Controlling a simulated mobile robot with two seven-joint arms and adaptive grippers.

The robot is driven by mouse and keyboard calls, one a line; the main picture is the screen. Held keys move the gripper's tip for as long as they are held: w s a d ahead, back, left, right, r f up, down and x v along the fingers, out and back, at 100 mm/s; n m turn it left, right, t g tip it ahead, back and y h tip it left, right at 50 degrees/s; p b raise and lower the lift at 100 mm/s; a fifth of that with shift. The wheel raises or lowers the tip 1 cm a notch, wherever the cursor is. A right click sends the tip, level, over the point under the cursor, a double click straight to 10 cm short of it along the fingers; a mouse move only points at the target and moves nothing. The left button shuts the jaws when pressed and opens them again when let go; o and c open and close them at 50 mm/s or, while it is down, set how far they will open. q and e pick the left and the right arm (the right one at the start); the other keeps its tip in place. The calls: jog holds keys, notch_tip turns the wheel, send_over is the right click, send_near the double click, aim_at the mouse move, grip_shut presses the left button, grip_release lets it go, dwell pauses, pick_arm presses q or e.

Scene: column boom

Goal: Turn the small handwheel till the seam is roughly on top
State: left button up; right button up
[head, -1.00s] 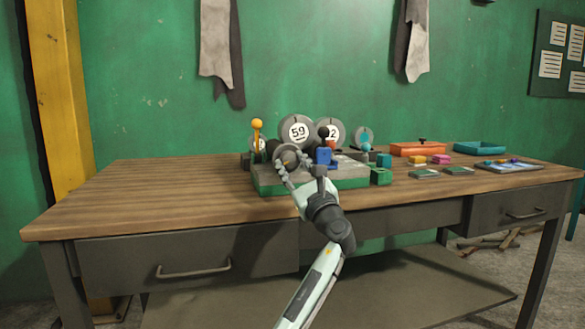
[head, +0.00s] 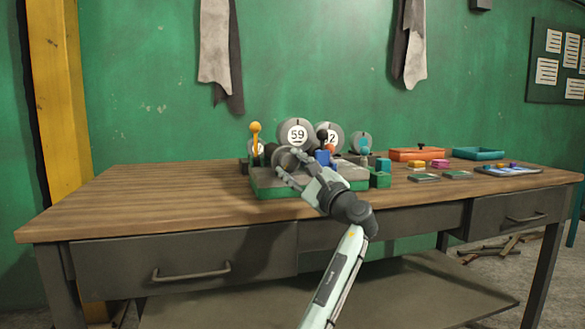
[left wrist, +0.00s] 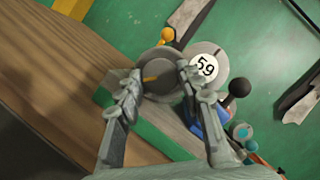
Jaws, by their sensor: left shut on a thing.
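The small handwheel (head: 283,156) is a dark grey disc at the front of the green and grey unit (head: 268,185) on the workbench. It shows larger in the left wrist view (left wrist: 163,70), with a short yellowish mark on its face, left of centre. I cannot tell whether that mark is the seam. My left gripper (head: 286,163) is shut on the handwheel. Its two grey fingers also show in the left wrist view (left wrist: 160,76), one on each side of the rim. They hide parts of the rim. My right gripper is out of view.
Close behind stand an orange-knobbed lever (head: 255,128), a round dial marked 59 (head: 297,134) and a black-knobbed lever (left wrist: 238,88) with a blue base. An orange box (head: 416,154) and a teal tray (head: 478,153) lie farther right. The bench's left part is clear.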

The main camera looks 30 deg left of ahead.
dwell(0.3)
pick_arm(q)
jog(key=o, duration=1.2)
jog(key=shift+c, duration=0.2)
jog(key=shift+d, duration=0.1)
jog(key=v, duration=1.2)
